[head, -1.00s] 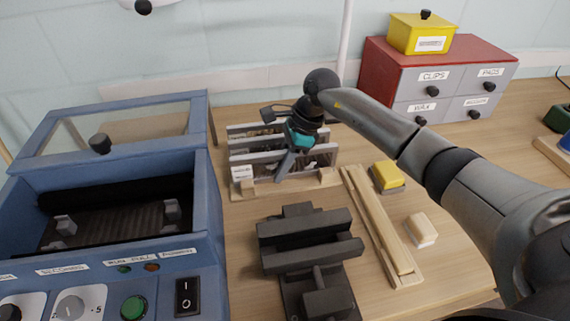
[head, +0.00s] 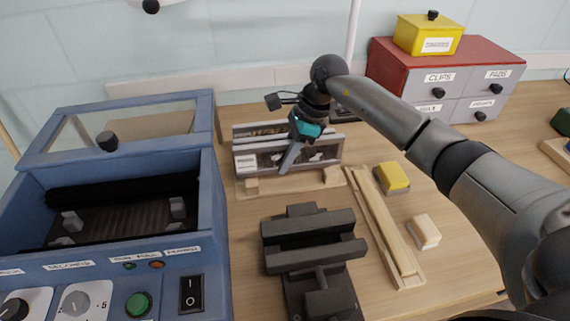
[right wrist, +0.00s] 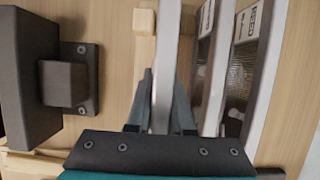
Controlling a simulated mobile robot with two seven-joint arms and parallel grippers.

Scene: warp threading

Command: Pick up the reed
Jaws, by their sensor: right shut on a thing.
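The reed (head: 245,163) is a long flat piece with pale rails and a white label at its left end. It stands on edge at the front of the wooden rack (head: 321,181) and appears raised above the rack's front base. My right gripper (head: 286,165) comes down over it from above, shut on it. In the right wrist view the reed's pale rail (right wrist: 162,100) runs edge-on between the fingers of my right gripper (right wrist: 163,80). More reeds (right wrist: 240,75) with labels stand beside it. My left gripper is not in view.
A dark vise-like clamp (head: 313,245) stands in front of the rack. A blue machine (head: 110,245) with an open tray is at left. A wooden strip (head: 388,230), a yellow block (head: 394,176) and a pale block (head: 424,231) lie right. Red-topped drawers (head: 440,75) stand behind.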

